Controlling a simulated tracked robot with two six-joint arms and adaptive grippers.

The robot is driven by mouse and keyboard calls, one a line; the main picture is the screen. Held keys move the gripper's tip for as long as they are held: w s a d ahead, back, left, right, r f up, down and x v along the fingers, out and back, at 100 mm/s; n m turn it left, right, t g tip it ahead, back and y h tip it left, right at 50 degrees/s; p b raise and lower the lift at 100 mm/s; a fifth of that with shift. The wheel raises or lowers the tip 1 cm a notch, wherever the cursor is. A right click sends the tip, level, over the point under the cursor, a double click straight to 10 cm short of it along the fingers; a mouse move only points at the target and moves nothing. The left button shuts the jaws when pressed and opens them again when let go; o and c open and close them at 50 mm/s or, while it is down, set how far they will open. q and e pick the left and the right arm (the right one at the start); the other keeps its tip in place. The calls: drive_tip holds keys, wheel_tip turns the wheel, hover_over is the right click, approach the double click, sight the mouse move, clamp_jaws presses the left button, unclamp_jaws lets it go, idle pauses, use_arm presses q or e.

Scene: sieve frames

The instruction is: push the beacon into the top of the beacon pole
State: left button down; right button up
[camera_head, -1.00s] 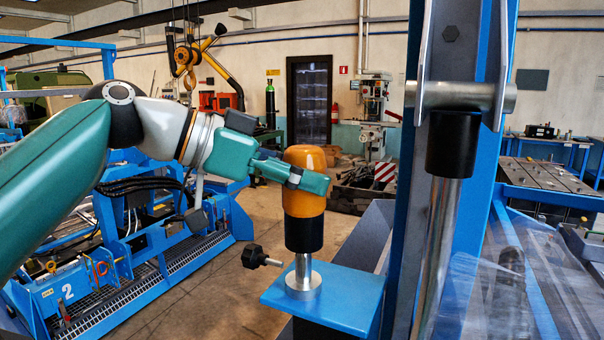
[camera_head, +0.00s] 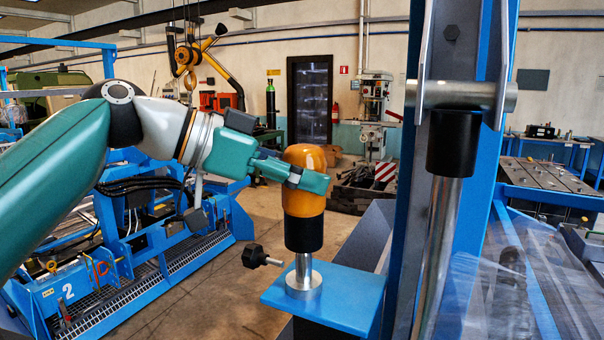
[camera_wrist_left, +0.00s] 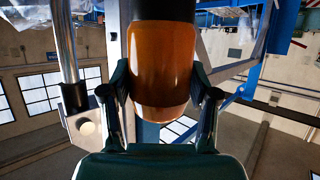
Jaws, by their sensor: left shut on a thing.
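The beacon (camera_head: 304,203) has an orange dome and a black base, and it stands upright over the short metal beacon pole (camera_head: 303,275). Its black base meets the top of the pole; I cannot tell how deep it sits. My left gripper (camera_head: 308,176) is shut on the orange dome from the left. In the left wrist view the beacon (camera_wrist_left: 161,70) shows between the two fingers of the left gripper (camera_wrist_left: 163,92). My right gripper is not in view.
The pole stands on a blue plate (camera_head: 335,300). A black knob (camera_head: 253,256) sticks out left of the pole. A tall blue post (camera_head: 462,215) with a metal cylinder (camera_head: 437,240) rises close on the right.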

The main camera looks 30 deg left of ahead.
sight(301, 197)
use_arm(q)
drive_tip(key=shift+f, duration=0.25)
drive_tip(key=shift+f+b, duration=1.2)
drive_tip(key=shift+b, duration=0.25)
drive_tip(key=shift+f, duration=0.2)
drive_tip(key=shift+f+b, duration=1.25)
drive_tip(key=shift+b, duration=0.15)
drive_tip(key=shift+c, duration=1)
unclamp_jaws()
drive_tip(key=shift+r, duration=0.1)
drive_tip(key=v, duration=1.2)
